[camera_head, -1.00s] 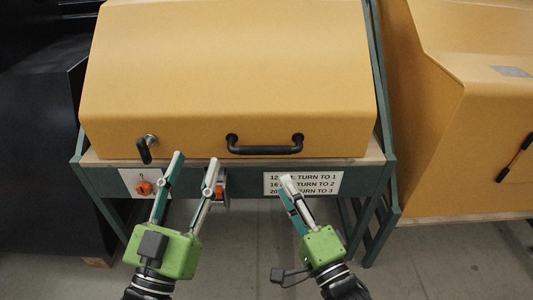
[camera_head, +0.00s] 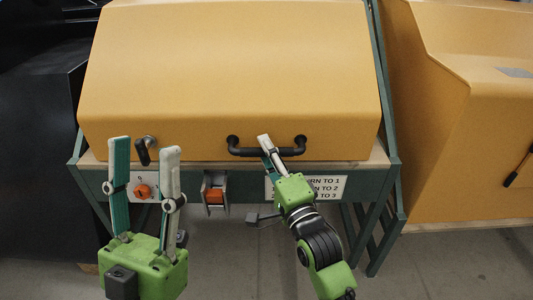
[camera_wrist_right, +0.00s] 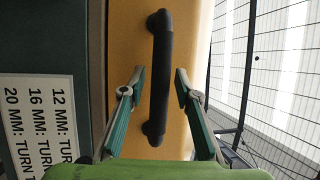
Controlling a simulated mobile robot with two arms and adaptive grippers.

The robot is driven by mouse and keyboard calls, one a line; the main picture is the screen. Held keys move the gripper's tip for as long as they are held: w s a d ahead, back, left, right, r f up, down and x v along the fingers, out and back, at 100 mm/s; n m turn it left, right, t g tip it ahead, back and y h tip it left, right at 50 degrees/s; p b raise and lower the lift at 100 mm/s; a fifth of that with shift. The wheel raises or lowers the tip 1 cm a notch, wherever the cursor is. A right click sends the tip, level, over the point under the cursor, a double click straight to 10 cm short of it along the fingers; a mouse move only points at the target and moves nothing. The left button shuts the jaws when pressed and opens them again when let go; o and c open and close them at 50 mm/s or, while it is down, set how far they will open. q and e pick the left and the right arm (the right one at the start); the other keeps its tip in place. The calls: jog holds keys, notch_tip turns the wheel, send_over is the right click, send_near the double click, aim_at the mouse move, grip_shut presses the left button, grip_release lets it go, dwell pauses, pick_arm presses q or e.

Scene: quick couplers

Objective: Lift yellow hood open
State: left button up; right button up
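The yellow hood (camera_head: 230,75) is down on its green frame. Its black bar handle (camera_head: 246,151) is on the lower front, and a black latch lever (camera_head: 143,151) is to the left. My right gripper (camera_head: 266,149) is at the handle's middle in the head view. In the right wrist view the handle (camera_wrist_right: 160,80) runs upright between the two open fingers of the right gripper (camera_wrist_right: 157,78), with gaps on both sides. My left gripper (camera_head: 145,147) is open and empty, its fingers pointing up in front of the frame's left part.
An orange knob (camera_head: 142,191) and an orange rocker-like part (camera_head: 214,196) are on the green front rail. A white instruction sign (camera_head: 328,187) is partly hidden by my right arm. Another yellow hood (camera_head: 445,120) stands at right.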

grip_shut()
jog(key=shift+r, duration=0.1)
